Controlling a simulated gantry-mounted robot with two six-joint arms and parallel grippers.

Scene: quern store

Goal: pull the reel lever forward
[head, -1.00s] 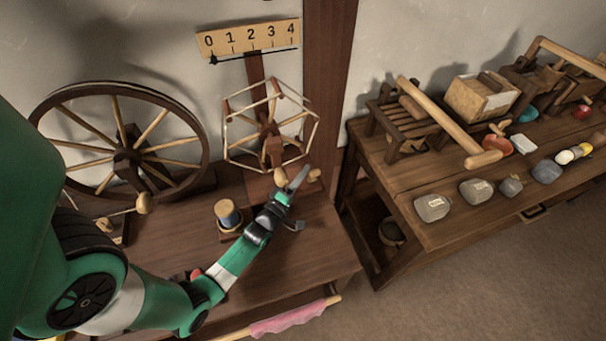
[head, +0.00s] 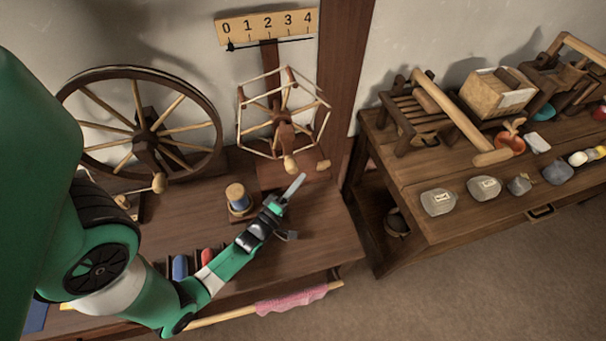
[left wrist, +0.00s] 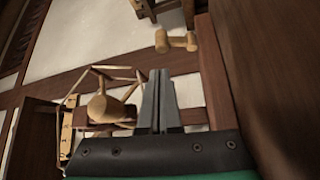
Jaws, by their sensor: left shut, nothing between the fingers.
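The reel (head: 281,117) is a six-sided wooden frame on a post at the back of the left bench. A round wooden knob (head: 290,165) sits at its front, and a short wooden handle (head: 323,165) lies just right of it. I cannot tell for sure which is the lever. In the left wrist view the knob (left wrist: 103,108) is left of my fingers and a T-shaped handle (left wrist: 176,41) is ahead of them. My left gripper (head: 301,178) is shut and empty, in front of both and apparently touching neither. My right gripper is out of view.
A number scale (head: 268,25) hangs above. A second bench (head: 400,180) with tools and weights stands right, beyond a gap.

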